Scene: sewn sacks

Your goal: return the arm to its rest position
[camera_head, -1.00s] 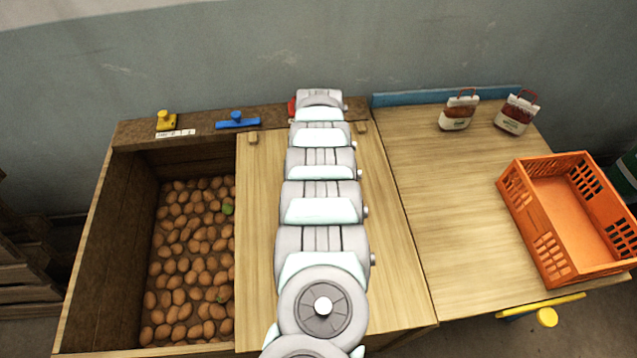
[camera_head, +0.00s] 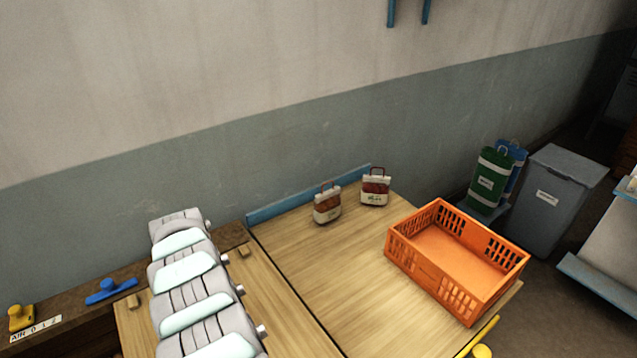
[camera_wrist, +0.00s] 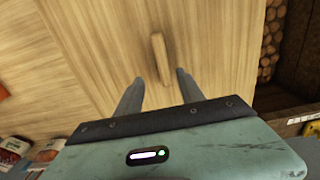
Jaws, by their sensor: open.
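My gripper (camera_wrist: 158,90) shows in the wrist view with its two fingers apart and nothing between them. It hangs over a light wooden board, and a short wooden bar (camera_wrist: 161,58) on that board lies just beyond the fingertips. I cannot tell the height above the board. In the head view my arm stretches from the bottom edge up over the board (camera_head: 268,300), and the gripper itself is hidden.
Two small sacks (camera_head: 327,206) (camera_head: 375,189) stand upright on the right-hand table (camera_head: 330,270). An orange crate (camera_head: 408,262) sits at its right end. Blue (camera_head: 108,291) and yellow (camera_head: 20,318) handles lie at left.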

